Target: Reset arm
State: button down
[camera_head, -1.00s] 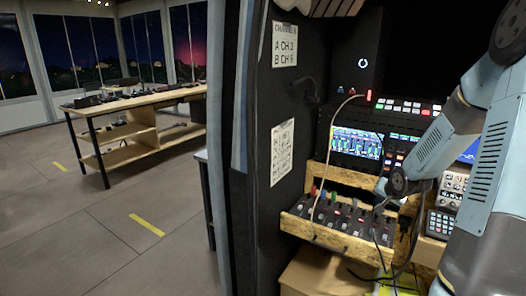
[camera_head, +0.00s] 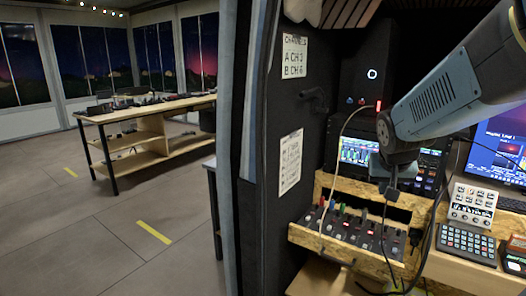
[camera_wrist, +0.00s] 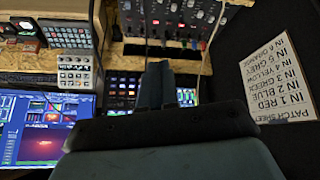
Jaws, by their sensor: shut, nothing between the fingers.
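My gripper (camera_wrist: 157,85) shows in the wrist view with its dark fingers together and nothing between them. It points at the equipment rack, in front of a panel of lit buttons (camera_wrist: 122,88). In the head view my grey-blue arm reaches in from the upper right, and its dark joint hides part of the lit rack screen (camera_head: 354,151). My fingers are hard to make out there.
A wooden tray (camera_head: 330,243) holds several colored plugs. A pale cable (camera_head: 338,135) runs up to the black box (camera_head: 352,75). A monitor (camera_head: 497,148) and keypad (camera_head: 466,241) stand right. Dark wall left bears paper signs (camera_head: 294,56). Floor beyond is open.

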jog(key=s+a+r+n+y, duration=0.1)
jog(key=s+a+r, duration=0.1)
jog(key=s, duration=0.5)
jog(key=s+a+r+n+y, duration=0.1)
jog(key=s+a+r, duration=0.1)
jog(key=s+a, duration=0.2)
jog(key=s, duration=0.3)
jog(key=shift+s+a+r+n+y, duration=0.2)
jog(key=shift+s+r+n+y, duration=0.1)
jog(key=shift+s+r, duration=0.1)
